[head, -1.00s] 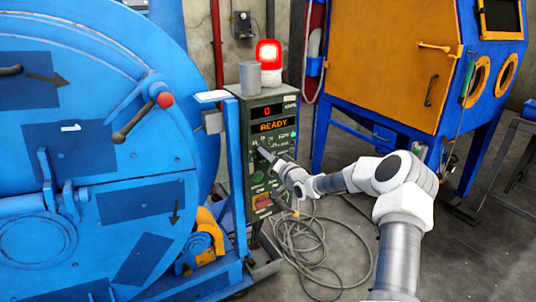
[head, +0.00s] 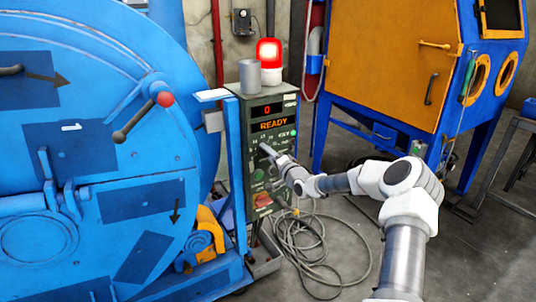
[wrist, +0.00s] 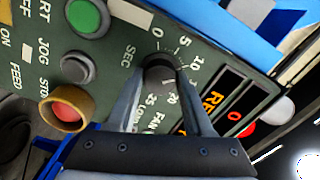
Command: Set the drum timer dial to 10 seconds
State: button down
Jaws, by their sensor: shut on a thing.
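The drum control box (head: 287,180) stands beside the blue drum, its display (head: 272,125) reading 0 and READY. In the wrist view, the dark round timer dial (wrist: 161,74) sits in a printed scale where 0, 5, 10 and 20 are legible, near the word SEC. My gripper (wrist: 163,85) is shut on the dial, one finger on each side. The fingers hide part of the dial and scale, and I cannot read its pointer surely. In the head view, my gripper (head: 270,152) meets the panel below the display, and the dial is hidden.
A green button (wrist: 87,16), a grey button (wrist: 75,67) and a red button (wrist: 68,108) sit close beside my fingers. The blue drum (head: 75,95) is left of the box. Coiled cable (head: 300,242) lies on the floor. A blue and orange cabinet (head: 385,60) stands right.

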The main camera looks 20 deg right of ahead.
jog(key=shift+c, duration=1.6)
grip_release()
jog(key=s+d+p, duration=0.3)
jog(key=s, duration=1.4)
jog(key=shift+d, duration=0.15)
